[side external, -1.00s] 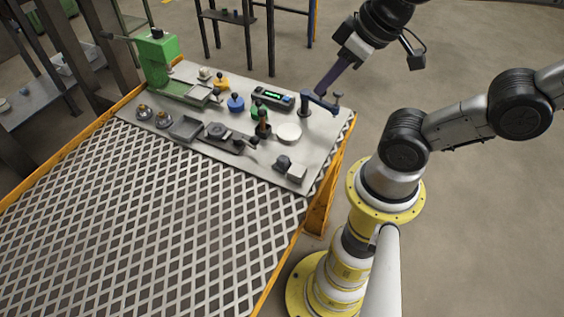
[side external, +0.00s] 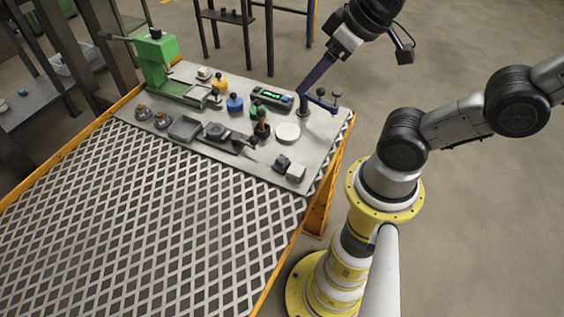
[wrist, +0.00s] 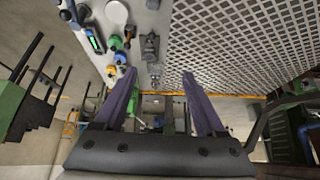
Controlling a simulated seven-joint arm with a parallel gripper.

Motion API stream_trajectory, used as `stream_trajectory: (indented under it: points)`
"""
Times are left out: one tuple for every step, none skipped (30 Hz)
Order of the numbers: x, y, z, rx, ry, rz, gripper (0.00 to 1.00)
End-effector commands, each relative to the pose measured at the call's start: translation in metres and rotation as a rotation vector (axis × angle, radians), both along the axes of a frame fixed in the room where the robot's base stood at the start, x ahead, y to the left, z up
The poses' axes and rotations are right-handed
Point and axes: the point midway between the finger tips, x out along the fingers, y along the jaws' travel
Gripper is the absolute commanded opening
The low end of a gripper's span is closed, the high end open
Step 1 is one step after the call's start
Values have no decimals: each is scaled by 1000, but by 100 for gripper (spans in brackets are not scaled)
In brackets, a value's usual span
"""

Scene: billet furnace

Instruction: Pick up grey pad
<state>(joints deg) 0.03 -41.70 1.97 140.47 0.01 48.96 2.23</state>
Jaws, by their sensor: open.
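I cannot tell for sure which thing is the grey pad. A pale round disc (side external: 288,132) lies flat on the grey plate, and it also shows in the wrist view (wrist: 117,13). A square grey dish (side external: 185,128) lies at the plate's front left, and a pale grey block (side external: 296,173) sits at its front right corner.
The grey plate (side external: 225,151) rests on a lattice-topped table (side external: 140,220) with an orange edge. A green press (side external: 158,55), a display box (side external: 272,97), blue (side external: 235,103) and yellow (side external: 219,85) knobs and a dark vise (side external: 217,131) crowd the plate. The lattice in front is clear.

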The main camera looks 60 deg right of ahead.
Motion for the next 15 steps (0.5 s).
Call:
stream_trajectory:
  points:
    - [12, -1, -5, 6, 31, -13, 72]
    - [19, -1, -8, 9, 49, -23, 72]
    - [30, -2, -14, 15, 78, -37, 72]
    - [38, -3, -21, 18, 103, -48, 72]
    - [46, -4, -28, 21, 134, -57, 72]
    - [56, -6, -40, 24, 174, -72, 72]
    - [63, -7, -49, 28, 207, -82, 72]
    - [69, -8, -59, 31, 238, -93, 72]
    - [76, -10, -73, 33, 280, -106, 72]
    - [80, -11, -84, 34, 313, -113, 72]
    - [83, -13, -94, 36, 342, -120, 72]
    - [86, -14, -106, 37, 380, -128, 72]
    - [87, -15, -115, 38, 406, -133, 72]
    - [87, -16, -123, 38, 432, -137, 72]
    - [86, -17, -132, 39, 460, -140, 72]
